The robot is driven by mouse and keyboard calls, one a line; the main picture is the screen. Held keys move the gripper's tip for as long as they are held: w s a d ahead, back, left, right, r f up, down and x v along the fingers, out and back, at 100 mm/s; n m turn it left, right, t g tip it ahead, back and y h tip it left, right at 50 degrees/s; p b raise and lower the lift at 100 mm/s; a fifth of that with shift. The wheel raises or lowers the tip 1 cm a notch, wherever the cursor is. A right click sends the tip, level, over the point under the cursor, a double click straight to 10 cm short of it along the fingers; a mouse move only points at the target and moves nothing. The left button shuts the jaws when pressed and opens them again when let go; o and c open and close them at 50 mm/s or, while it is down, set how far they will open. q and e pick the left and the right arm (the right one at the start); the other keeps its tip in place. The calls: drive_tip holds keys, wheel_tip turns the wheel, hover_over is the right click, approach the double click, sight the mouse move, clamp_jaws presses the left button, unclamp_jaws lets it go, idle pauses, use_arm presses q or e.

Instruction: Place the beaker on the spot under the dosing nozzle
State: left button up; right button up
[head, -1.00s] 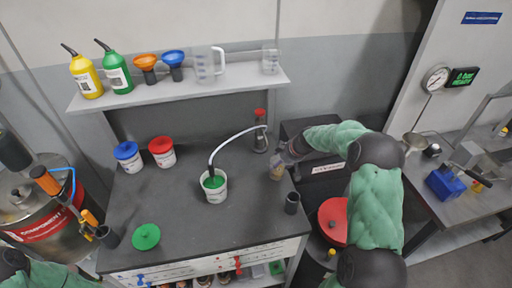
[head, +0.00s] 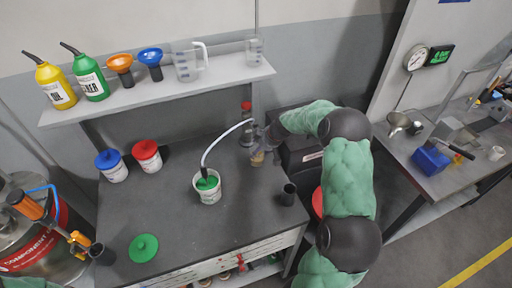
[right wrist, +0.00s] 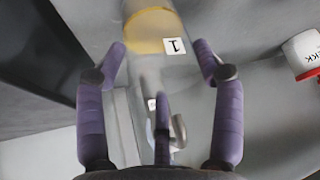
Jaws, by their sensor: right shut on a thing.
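The beaker (head: 257,158) is a clear vessel with a yellowish base, near the back right edge of the dark bench. In the right wrist view the beaker (right wrist: 152,32) shows its yellow base and a label "1", between purple fingers. My right gripper (head: 264,143) is shut on it. The gap between beaker and bench top is hard to judge. A pale curved tube (head: 222,137) runs from a red-topped stand (head: 246,128) beside the beaker to a white tub (head: 208,190) with green inside. I cannot tell which part is the dosing nozzle or see a marked spot. My left gripper is out of view.
Tubs with blue (head: 109,158) and red (head: 145,149) lids stand at the back left, and a green lid (head: 143,248) lies in front. A shelf (head: 160,95) overhangs the back. The bench's front middle is clear.

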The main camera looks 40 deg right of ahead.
drive_tip(key=o, duration=1.6)
drive_tip(key=shift+f, duration=0.1)
drive_tip(key=shift+o, duration=0.2)
drive_tip(key=p+v, duration=0.1)
drive_tip(key=v, duration=1.1)
